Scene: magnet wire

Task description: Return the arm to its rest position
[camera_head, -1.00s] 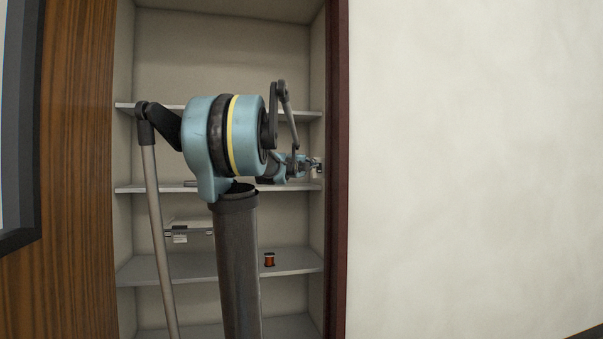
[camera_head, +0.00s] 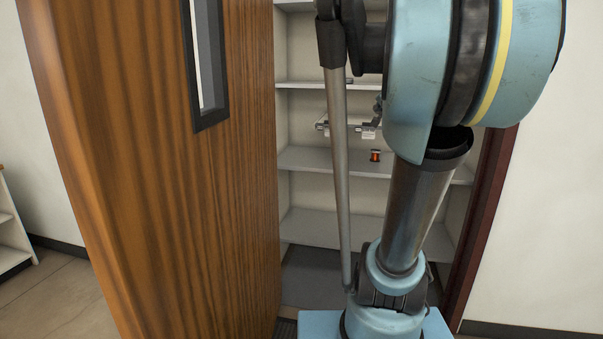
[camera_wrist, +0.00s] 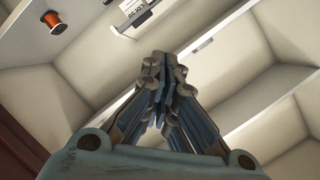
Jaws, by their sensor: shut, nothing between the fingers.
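My gripper (camera_wrist: 160,75) is shut and empty in the wrist view, its jointed fingers together. It points into the shelved closet, with shelves beyond the fingers. In the head view my large blue-grey arm fills the right of the picture, and the gripper is mostly or wholly hidden behind it. An orange-brown wire spool (camera_head: 375,156) stands on a closet shelf (camera_head: 310,158). The spool also shows at the top left of the wrist view (camera_wrist: 54,22), apart from the fingers.
A white labelled box-like fixture (camera_head: 367,133) sits above the spool's shelf; it also shows in the wrist view (camera_wrist: 130,8). The open wooden door (camera_head: 150,170) stands left of the closet. The dark red door frame (camera_head: 488,215) is on the right. Floor (camera_head: 50,295) shows at the lower left.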

